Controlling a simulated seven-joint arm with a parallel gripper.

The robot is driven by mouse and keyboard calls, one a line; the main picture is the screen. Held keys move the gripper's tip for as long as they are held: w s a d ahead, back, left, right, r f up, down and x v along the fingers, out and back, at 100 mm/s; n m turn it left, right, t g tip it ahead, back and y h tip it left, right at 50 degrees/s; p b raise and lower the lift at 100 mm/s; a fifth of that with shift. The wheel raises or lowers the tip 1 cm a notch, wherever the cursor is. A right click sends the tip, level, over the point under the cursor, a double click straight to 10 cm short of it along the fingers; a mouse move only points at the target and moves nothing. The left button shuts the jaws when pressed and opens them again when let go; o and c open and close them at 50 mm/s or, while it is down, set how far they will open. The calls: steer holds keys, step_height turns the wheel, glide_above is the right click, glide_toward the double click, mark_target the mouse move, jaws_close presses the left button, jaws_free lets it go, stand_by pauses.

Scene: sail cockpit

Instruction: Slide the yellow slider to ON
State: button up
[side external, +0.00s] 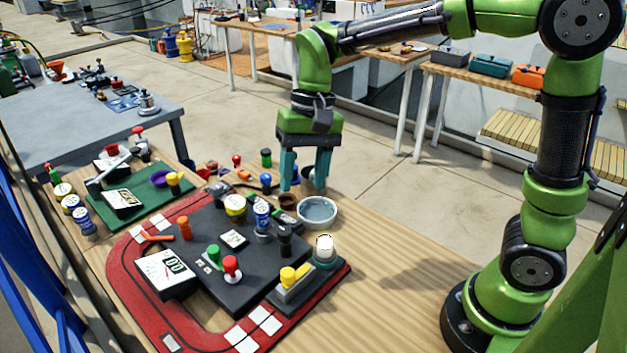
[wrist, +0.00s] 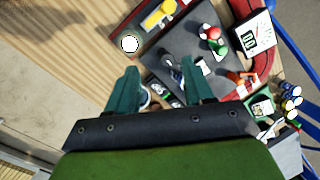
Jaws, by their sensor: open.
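The yellow slider (side external: 294,275) is a yellow knob on a grey base at the front right corner of the dark panel. It also shows near the top of the wrist view (wrist: 158,15). Its ON marking is too small to read. My gripper (side external: 304,184) is open and empty, with its two teal fingers pointing down. It hangs over the back of the table, behind the panel and apart from the slider. In the wrist view the fingers (wrist: 160,70) are spread, with the slider well beyond their tips.
A white dome button (side external: 324,248) stands just beside the slider. A pale bowl (side external: 318,211) is near my fingers. Bare wood lies to the right of the panel.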

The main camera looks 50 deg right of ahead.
mark_target(287, 271)
steer(key=s+a+f+m+g, duration=0.1)
steer(key=a+f, duration=0.1)
steer(key=f, duration=0.2)
steer(key=s+a+f+m+g, duration=0.1)
steer(key=a+f, duration=0.2)
steer(key=f, duration=0.2)
steer(key=s+a+f+m, duration=0.1)
steer(key=a+f, duration=0.1)
steer(key=f, duration=0.2)
steer(key=shift+a+f+g+y, duration=0.3)
steer(key=shift+a+f+g, duration=0.05)
steer(key=shift+g, duration=0.05)
steer(key=shift+w, duration=0.1)
jaws_close()
